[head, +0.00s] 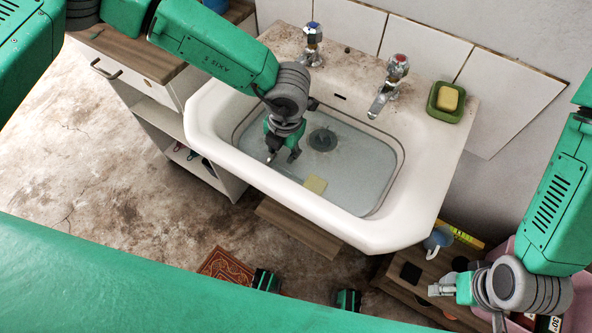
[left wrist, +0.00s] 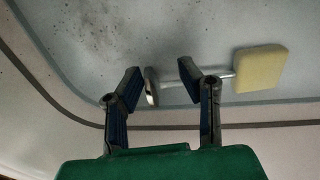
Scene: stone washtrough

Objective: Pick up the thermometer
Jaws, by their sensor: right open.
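The thermometer (left wrist: 151,87) appears in the left wrist view as a silver disc-like end with a thin metal stem. The stem runs right, partly hidden behind one finger, to the edge of a yellow block (left wrist: 260,68). I cannot tell whether it touches the block. In the head view I cannot make out the thermometer; the block (head: 316,185) lies in the sink basin. My left gripper (head: 282,157) is open and reaches into the basin. Its fingers (left wrist: 165,90) stand apart, with the silver end in view between them. My right gripper (head: 440,290) is at the lower right, away from the sink.
The white sink (head: 222,159) has a raised rim around the basin and a dark drain (head: 322,140). Two taps (head: 313,44) stand at its back. A green dish (head: 436,106) with yellow soap sits at the right. A pink tub (head: 577,290) is near my right arm.

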